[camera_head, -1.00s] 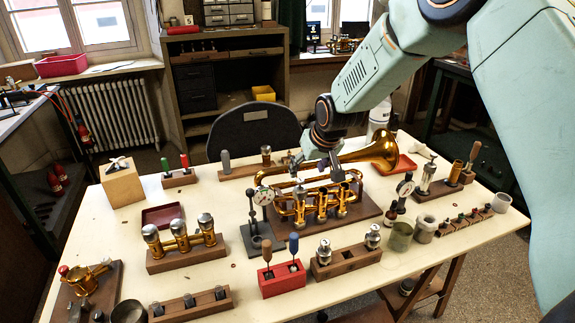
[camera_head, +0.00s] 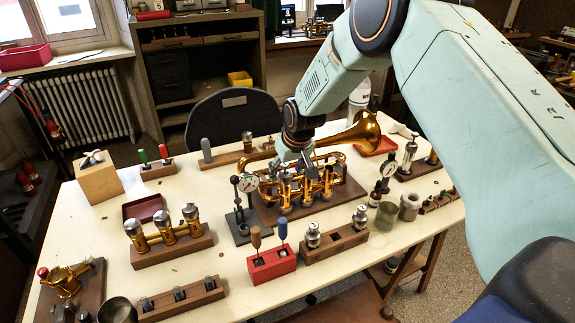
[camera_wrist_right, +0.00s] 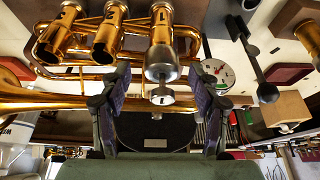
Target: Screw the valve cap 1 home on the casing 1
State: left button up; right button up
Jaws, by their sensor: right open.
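The brass horn (camera_head: 352,140) lies on a wooden stand (camera_head: 347,196) at mid-table, its three casings upright. My right gripper (camera_head: 297,163) is just above the casings; its fingers are too small there to read. In the right wrist view my right gripper (camera_wrist_right: 158,104) is open, its two dark-padded fingers well apart. Casing 1 (camera_wrist_right: 161,38), marked 1, shows upside down there. A silver cap, which I take as valve cap 1 (camera_wrist_right: 162,70), sits at its end. A small silver button (camera_wrist_right: 161,96) marked 1 stands out between the fingers, touching neither. I cannot tell how tightly the cap sits.
A dial gauge stand (camera_head: 240,213) is close left of the horn. In front stand a red block with two screwdrivers (camera_head: 272,266) and a wooden block with silver parts (camera_head: 335,246). A rack of silver-topped valves (camera_head: 172,251) is at left. Bare tabletop lies between them.

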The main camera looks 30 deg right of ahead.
jog(key=shift+s+d, duration=0.15)
jog(key=shift+a, duration=0.3)
jog(key=shift+c, duration=0.2)
jog(key=shift+w+a, duration=0.1)
jog(key=shift+w, duration=0.15)
jog(key=shift+c, duration=1.6)
jog(key=shift+s+d, duration=0.1)
jog(key=shift+d, duration=0.2)
jog(key=shift+c, duration=1.4)
jog(key=shift+a, duration=0.2)
jog(key=c, duration=0.5)
jog(key=o, duration=0.5)
grip_shut()
jog(key=shift+r+m+p, duration=0.15)
jog(key=shift+m+p, duration=0.45)
jog(key=shift+p, duration=0.9)
jog(key=shift+m+h+p, duration=0.5)
jog(key=shift+m+p, duration=0.1)
jog(key=shift+p, duration=0.1)
jog(key=shift+w+m+b, duration=0.2)
jog(key=shift+m+b, duration=0.15)
jog(key=shift+m, duration=0.45)
jog(key=shift+a+m+h+b, duration=0.1)
jog(key=shift+m+h+b, duration=0.3)
jog(key=shift+m+b, duration=0.2)
